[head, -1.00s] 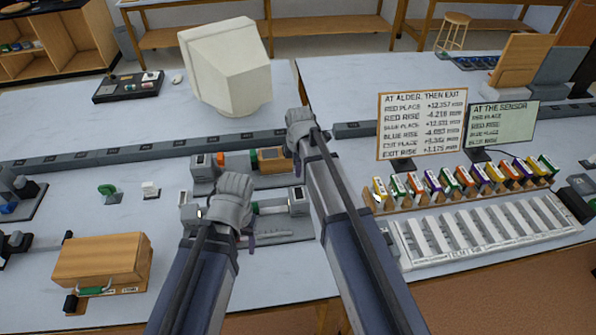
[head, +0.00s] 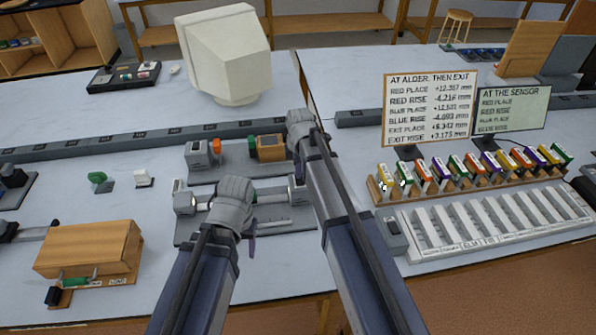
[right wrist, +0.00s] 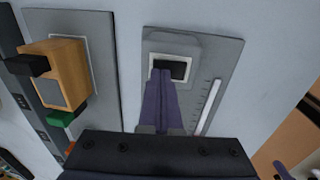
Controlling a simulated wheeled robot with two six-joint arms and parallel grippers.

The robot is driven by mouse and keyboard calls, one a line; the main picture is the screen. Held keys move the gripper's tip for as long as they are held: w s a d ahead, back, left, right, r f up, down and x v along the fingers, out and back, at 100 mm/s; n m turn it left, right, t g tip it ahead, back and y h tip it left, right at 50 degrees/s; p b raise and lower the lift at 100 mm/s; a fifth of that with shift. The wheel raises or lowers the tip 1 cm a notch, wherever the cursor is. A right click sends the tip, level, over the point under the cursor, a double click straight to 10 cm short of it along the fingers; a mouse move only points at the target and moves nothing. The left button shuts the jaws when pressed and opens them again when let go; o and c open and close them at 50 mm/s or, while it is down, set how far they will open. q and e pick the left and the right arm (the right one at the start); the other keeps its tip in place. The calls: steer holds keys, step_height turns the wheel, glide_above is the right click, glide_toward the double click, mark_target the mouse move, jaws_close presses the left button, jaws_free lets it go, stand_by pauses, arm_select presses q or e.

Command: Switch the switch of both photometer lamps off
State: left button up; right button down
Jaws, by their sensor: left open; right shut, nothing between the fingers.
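The photometer board (head: 275,228) has a left lamp (head: 185,203) and a right lamp (head: 298,196) at its ends. My left gripper (head: 249,222) is open above the board, to the right of the left lamp; its hand hides part of the rail. My right gripper (head: 297,168) is largely hidden by its own wrist in the head view. In the right wrist view its purple fingers (right wrist: 162,76) are shut and empty, with tips over the white-framed dark switch (right wrist: 178,66) on a grey box. I cannot tell whether they touch it, nor either switch's position.
Behind the photometer is another board with a wooden box (head: 270,150); it also shows in the right wrist view (right wrist: 66,72). A monitor (head: 225,55) stands behind. A wooden case (head: 90,248) is at front left. A slotted rack (head: 480,228) and text cards (head: 430,105) are right.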

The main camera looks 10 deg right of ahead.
steer(key=shift+f, duration=0.2)
steer(key=shift+s, duration=0.1)
steer(key=shift+s+r, duration=0.1)
steer(key=shift+s, duration=0.6)
steer(key=shift+a+r, duration=0.1)
steer(key=shift+r, duration=0.05)
